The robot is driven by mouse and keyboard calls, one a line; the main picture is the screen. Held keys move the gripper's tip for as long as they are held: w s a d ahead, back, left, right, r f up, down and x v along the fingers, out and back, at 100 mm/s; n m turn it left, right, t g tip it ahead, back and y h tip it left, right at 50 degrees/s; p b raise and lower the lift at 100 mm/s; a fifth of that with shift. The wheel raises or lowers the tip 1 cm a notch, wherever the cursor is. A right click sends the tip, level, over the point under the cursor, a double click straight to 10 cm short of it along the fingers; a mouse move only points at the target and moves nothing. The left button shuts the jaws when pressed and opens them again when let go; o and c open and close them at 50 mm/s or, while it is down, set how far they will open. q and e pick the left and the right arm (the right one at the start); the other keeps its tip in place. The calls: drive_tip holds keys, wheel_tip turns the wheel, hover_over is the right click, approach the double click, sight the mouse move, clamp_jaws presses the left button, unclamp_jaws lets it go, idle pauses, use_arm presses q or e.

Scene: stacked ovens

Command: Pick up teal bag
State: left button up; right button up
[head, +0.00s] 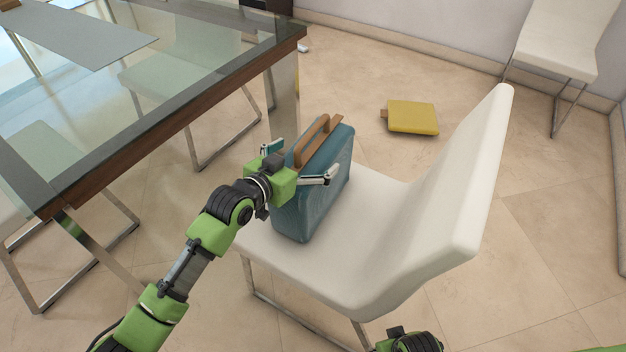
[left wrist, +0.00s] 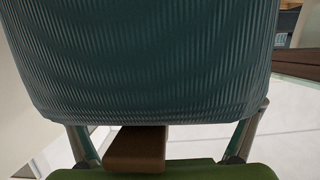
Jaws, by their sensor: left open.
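The teal bag (head: 318,195) stands upright on the seat of a white chair, with tan handles (head: 318,142) on top. My left gripper (head: 299,162) is open at the upper near side of the bag, with one finger on each side of it. In the left wrist view the ribbed teal bag (left wrist: 150,60) fills most of the picture, very close, between the two spread fingers. A brown handle piece (left wrist: 136,148) shows just in front of the green gripper body. Whether the fingers touch the bag cannot be told. My right gripper's jaws are not visible.
The white chair's seat (head: 350,275) and tall backrest (head: 465,190) lie right of the bag. A glass table with a wooden edge (head: 170,112) is at left, close to my left arm. A yellow bag (head: 412,117) lies on the floor behind. Another white chair (head: 560,45) stands far right.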

use_arm(q)
drive_tip(key=shift+w+d+f, duration=0.15)
drive_tip(key=shift+w+d, duration=0.1)
drive_tip(key=shift+w, duration=0.15)
drive_tip(key=c, duration=1.9)
drive_tip(key=shift+c, duration=0.9)
drive_tip(key=shift+r, duration=0.2)
